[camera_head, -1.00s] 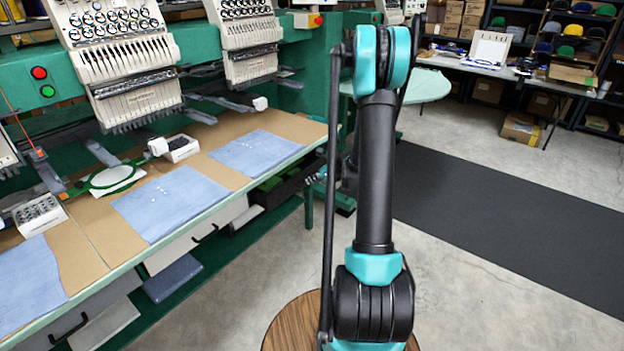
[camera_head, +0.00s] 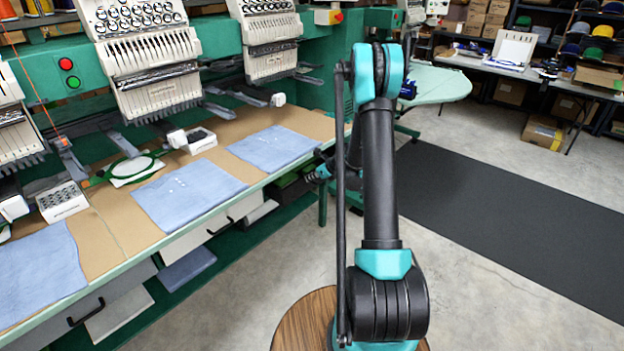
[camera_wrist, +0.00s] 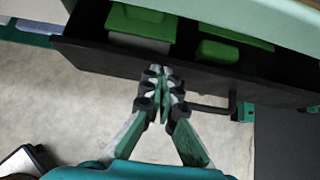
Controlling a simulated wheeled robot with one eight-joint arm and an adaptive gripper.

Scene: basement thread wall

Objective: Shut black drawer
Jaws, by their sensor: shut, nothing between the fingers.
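The black drawer (camera_wrist: 105,60) stands open under the table edge in the wrist view, with green boxes (camera_wrist: 140,22) visible inside. Its dark bar handle (camera_wrist: 212,108) is on the front face, right of my gripper. My gripper (camera_wrist: 163,72) is shut and empty, its fingertips overlapping the drawer's front left of the handle; I cannot tell whether they touch it. In the head view my gripper (camera_head: 320,172) is small, beside the table edge, and the drawer (camera_head: 288,192) is a partly hidden dark strip under the tabletop.
The embroidery machine table (camera_head: 110,240) runs along the left with blue cloths (camera_head: 190,193) on it. White drawers (camera_head: 212,228) sit under it. A round wooden top (camera_head: 300,325) is below my arm. A dark mat (camera_head: 510,205) and open concrete floor lie to the right.

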